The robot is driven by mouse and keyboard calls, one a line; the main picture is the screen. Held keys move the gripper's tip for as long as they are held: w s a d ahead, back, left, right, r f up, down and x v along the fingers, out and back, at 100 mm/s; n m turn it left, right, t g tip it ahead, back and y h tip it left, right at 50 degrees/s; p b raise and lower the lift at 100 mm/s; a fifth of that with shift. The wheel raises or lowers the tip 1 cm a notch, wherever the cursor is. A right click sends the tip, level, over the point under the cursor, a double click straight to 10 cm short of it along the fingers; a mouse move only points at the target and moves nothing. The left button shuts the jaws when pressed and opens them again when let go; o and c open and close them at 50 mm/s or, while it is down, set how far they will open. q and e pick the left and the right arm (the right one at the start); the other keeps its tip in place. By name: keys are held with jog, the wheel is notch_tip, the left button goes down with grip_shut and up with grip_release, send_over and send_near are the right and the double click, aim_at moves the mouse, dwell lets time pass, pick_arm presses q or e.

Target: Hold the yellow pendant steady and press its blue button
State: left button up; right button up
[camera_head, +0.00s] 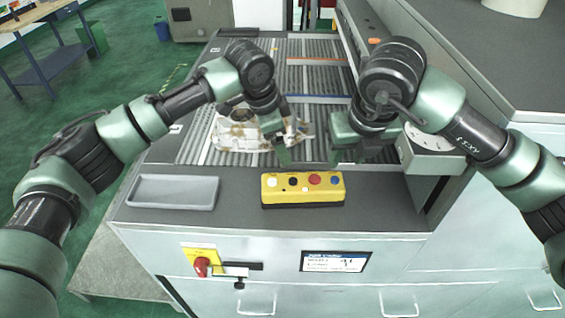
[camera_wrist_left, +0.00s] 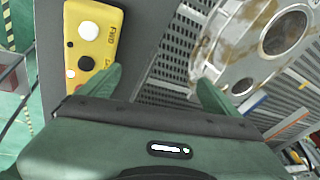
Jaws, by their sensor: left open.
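The yellow pendant (camera_head: 303,199) lies flat on the dark front ledge of the machine. Its top has a white, a black, a red and a blue button (camera_head: 335,180), the blue one at the right end. In the left wrist view the pendant (camera_wrist_left: 104,40) shows its white and black buttons; its blue end is hidden. My left gripper (camera_head: 291,150) is open and empty, above and behind the pendant's middle. My right gripper (camera_head: 348,157) points down behind the pendant's blue end, its fingers apart and nothing between them. Neither gripper touches the pendant.
A stained casting (camera_head: 240,132) lies on the slatted bed behind my left gripper. An empty grey tray (camera_head: 172,204) is left of the pendant. A white box with a round dial (camera_head: 432,160) stands at right. A red switch (camera_head: 201,267) is on the front panel.

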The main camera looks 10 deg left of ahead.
aim_at(282, 182)
pick_arm(q)
jog(key=s+g, duration=0.1)
jog(key=s, duration=0.1)
jog(key=s+d+m+g+y, duration=0.1)
jog(key=s, duration=0.2)
jog(key=s+d+m+g+y, duration=0.1)
jog(key=s, duration=0.2)
jog(key=shift+s+d, duration=0.1)
jog(key=shift+s, duration=0.15)
jog(key=shift+s+f, duration=0.15)
jog(key=shift+f, duration=3.65)
jog(key=c, duration=2)
grip_shut()
pick_arm(e)
grip_shut()
